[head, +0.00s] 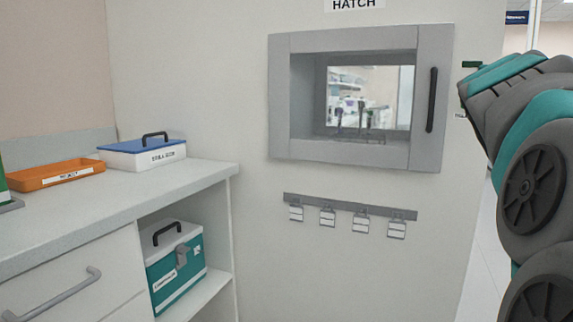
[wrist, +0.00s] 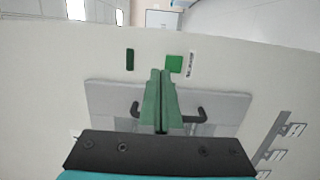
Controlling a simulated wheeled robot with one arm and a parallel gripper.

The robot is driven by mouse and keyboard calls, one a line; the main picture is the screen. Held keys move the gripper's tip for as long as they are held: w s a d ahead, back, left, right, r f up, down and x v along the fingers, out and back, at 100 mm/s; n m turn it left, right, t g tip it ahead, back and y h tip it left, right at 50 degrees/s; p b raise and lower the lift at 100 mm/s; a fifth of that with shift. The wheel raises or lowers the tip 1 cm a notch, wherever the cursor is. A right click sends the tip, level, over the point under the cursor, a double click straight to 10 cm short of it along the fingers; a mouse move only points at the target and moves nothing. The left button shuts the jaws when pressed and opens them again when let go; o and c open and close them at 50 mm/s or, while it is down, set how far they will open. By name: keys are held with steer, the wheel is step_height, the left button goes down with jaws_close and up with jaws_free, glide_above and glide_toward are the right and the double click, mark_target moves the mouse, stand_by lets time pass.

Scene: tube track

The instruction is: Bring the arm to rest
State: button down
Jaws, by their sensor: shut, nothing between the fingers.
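My gripper (wrist: 161,75) shows in the wrist view with its two green fingers pressed together and nothing between them. In the head view my arm (head: 530,150), grey and teal, is bent along the right edge; the gripper itself cannot be made out there.
A hatch (head: 345,151) with a black handle (head: 431,100) is in the wall, left of my arm. Below hangs a rail (head: 350,206) with several tags. The counter (head: 130,185) at left bears an orange tray (head: 60,176) and blue-lidded box (head: 145,155); a teal case (head: 175,275) sits below.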

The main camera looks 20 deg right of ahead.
steer(key=w+a+f+m+g+y, duration=0.1)
steer(key=w+a+f+y, duration=0.3)
steer(key=a+f, duration=0.55)
steer(key=w+a+f+m+g+y, duration=0.1)
steer(key=w+a+f+y, duration=0.4)
steer(key=f, duration=0.8)
steer(key=s+a+f+m+g+y, duration=0.1)
steer(key=s+a+f+g, duration=0.15)
steer(key=a+f, duration=0.55)
steer(key=s+a+f+m+g+y, duration=0.1)
steer(key=s+a+f, duration=0.2)
steer(key=a+f, duration=0.55)
steer(key=s+a+f+m+g+y, duration=0.1)
steer(key=s+a+f+g+y, duration=0.1)
steer(key=s+a+f, duration=0.4)
steer(key=s+a+f+m+g+y, duration=0.1)
steer(key=s+a+f+g+y, duration=0.1)
steer(key=s+a+f+g, duration=0.2)
steer(key=s+a+f, duration=0.3)
steer(key=s+a, duration=0.3)
steer(key=s, duration=0.4)
steer(key=shift+s+f+m, duration=0.2)
steer(key=shift+m, duration=0.2)
steer(key=shift+g, duration=0.25)
